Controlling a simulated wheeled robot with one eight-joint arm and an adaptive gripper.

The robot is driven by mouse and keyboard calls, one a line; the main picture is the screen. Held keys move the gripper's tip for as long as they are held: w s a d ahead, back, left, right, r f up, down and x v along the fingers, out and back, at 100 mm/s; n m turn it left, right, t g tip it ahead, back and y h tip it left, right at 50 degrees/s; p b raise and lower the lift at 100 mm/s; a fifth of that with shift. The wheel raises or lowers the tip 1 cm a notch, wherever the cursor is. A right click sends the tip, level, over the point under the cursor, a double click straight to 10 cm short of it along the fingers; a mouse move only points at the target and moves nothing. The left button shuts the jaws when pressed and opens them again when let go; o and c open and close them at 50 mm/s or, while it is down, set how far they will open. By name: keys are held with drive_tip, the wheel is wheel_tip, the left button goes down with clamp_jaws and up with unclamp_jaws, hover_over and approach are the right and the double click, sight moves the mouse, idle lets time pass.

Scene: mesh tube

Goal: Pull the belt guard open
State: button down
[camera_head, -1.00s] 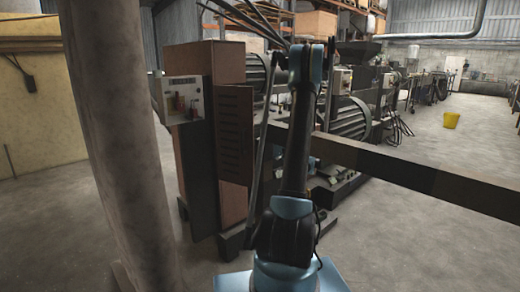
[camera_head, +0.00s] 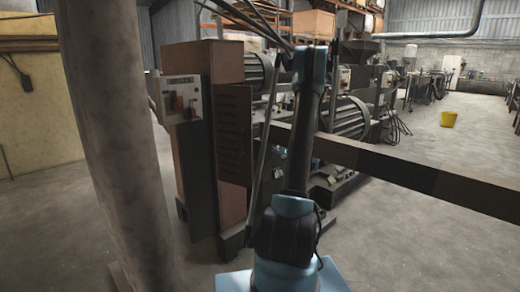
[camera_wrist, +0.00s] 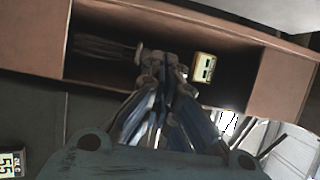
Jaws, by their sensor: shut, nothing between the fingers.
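In the head view, a dark slotted panel (camera_head: 233,130), which looks like the belt guard, stands upright at the side of a tall reddish-brown machine housing (camera_head: 227,62). In the wrist view, the brown housing (camera_wrist: 285,85) frames a dark opening with rod-like parts (camera_wrist: 105,48) and a small yellow label or box (camera_wrist: 204,67) inside. My gripper (camera_wrist: 165,65) points at this opening, with its fingers together and empty. I cannot tell whether it touches anything. In the head view my arm hides my gripper.
A thick grey post (camera_head: 115,130) stands at the left front. A long dark beam (camera_head: 420,178) crosses to the right of my arm. A control box (camera_head: 182,100) is on the housing's left.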

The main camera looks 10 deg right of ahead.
sight(251, 139)
drive_tip(key=s+d, duration=0.4)
drive_tip(key=s, duration=0.3)
drive_tip(key=w+d+r+n+g+y, duration=0.2)
drive_tip(key=w+d+r+g, duration=0.1)
drive_tip(key=w+d+r, duration=0.15)
drive_tip(key=w+a, duration=0.2)
drive_tip(key=a, duration=1)
drive_tip(key=shift+r, duration=0.15)
drive_tip(key=shift+s+a, duration=0.85)
drive_tip(key=shift+s, duration=0.3)
drive_tip(key=shift+w+d, duration=0.1)
